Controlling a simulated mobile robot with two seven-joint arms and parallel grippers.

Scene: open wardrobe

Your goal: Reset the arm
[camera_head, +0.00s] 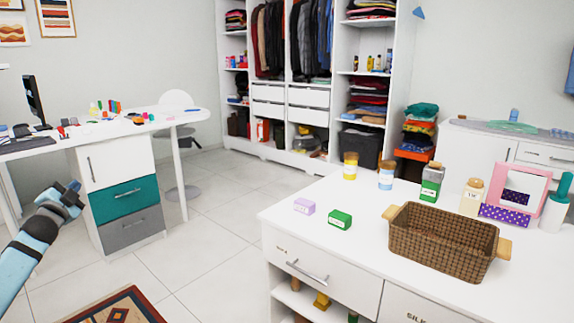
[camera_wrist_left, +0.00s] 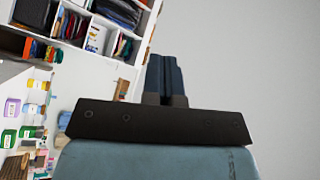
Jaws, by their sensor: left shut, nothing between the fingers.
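My left arm comes in from the left edge in the head view. Its gripper (camera_head: 70,190) is held in the air over the floor, in front of the desk drawers and well left of the white dresser. In the left wrist view the gripper's fingers (camera_wrist_left: 163,75) are together with nothing between them. My right gripper shows in neither view.
A desk with a drawer unit (camera_head: 120,170) stands at left, an open wardrobe (camera_head: 292,90) behind. Floor between is free.

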